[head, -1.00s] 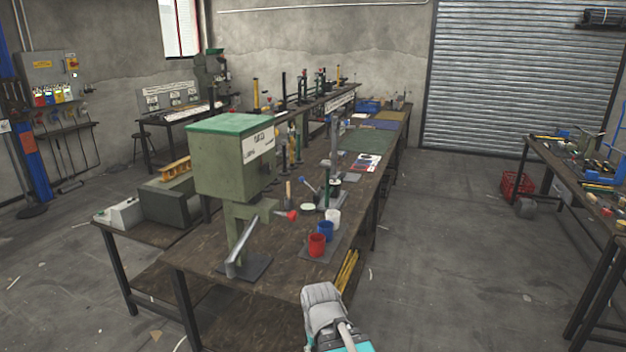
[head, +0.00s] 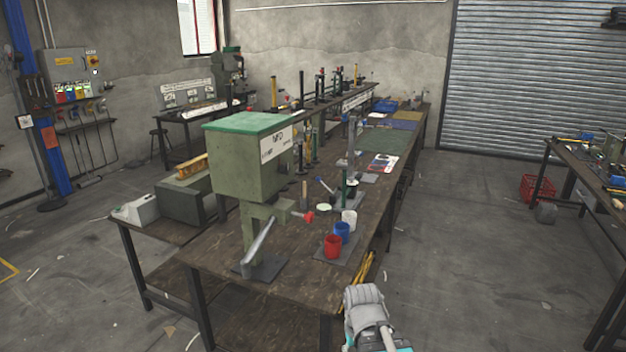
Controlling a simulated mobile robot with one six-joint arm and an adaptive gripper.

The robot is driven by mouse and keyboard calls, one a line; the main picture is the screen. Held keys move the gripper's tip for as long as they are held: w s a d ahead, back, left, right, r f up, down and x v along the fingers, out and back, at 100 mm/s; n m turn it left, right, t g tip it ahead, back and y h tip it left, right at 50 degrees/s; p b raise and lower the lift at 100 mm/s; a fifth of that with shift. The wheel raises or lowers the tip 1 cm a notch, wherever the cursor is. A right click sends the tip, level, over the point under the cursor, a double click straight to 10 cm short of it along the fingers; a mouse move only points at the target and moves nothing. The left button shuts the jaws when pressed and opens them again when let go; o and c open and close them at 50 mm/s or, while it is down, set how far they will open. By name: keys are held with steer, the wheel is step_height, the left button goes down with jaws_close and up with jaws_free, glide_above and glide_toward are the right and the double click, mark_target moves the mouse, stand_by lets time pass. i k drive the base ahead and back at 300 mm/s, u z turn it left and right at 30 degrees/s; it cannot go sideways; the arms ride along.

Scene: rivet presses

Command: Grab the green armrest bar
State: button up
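I cannot make out a bar that is clearly the green armrest bar. A green rivet press (head: 248,165) with a brighter green flat top stands at the near end of the long workbench (head: 290,285). A grey lever slopes down in front of it. Part of my arm shows at the bottom, just off the bench's right edge. My gripper's fingers are not in view.
A red cup (head: 332,246), a blue cup (head: 342,232) and a white cup (head: 349,218) stand right of the press. Yellow rods (head: 368,270) lean by the bench's right edge. Another bench (head: 572,165) stands far right, with open floor between.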

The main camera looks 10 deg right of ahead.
mark_target(350, 196)
steer(key=z, duration=0.05)
steer(key=i, duration=1)
